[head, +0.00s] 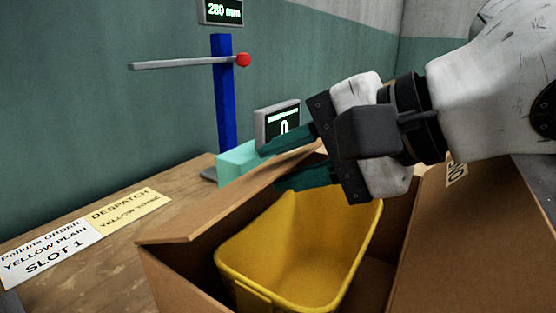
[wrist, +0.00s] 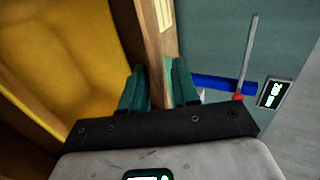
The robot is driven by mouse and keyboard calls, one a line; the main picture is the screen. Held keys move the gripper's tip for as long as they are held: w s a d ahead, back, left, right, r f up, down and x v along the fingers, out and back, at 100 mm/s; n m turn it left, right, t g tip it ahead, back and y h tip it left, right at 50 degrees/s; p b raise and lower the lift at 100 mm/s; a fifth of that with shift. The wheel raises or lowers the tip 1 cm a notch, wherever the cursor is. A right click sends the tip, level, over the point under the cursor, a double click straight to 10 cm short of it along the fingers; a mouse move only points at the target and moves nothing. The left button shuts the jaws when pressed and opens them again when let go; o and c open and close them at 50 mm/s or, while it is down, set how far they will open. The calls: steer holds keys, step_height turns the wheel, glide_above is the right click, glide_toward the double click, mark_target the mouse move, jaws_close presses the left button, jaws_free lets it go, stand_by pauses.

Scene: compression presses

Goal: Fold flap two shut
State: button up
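An open brown cardboard box (head: 180,281) stands on the bench with a yellow bin (head: 300,245) inside it. A narrow flap (head: 215,218) slopes along the box's left side. A larger right-hand flap (head: 470,240) stands raised, with a partly hidden label (head: 457,173). No readable number shows which is flap two. My gripper (head: 295,160) is at the far end of the left flap, its teal fingers apart, one on each side of the cardboard. In the wrist view, the cardboard (wrist: 153,45) runs between the fingers (wrist: 158,88); firm contact is not visible.
A blue post (head: 223,95) with a grey bar and red ball (head: 243,60) stands behind. A light teal block (head: 237,160) and a small display (head: 277,122) are close beyond my fingers. Labels (head: 129,207) lie on the wooden bench (head: 100,265), which is otherwise clear at left.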

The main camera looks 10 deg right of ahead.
steer(key=p+v, duration=0.1)
steer(key=v, duration=0.8)
steer(key=shift+p, duration=0.4)
steer(key=shift+a, duration=0.1)
steer(key=shift+c, duration=0.4)
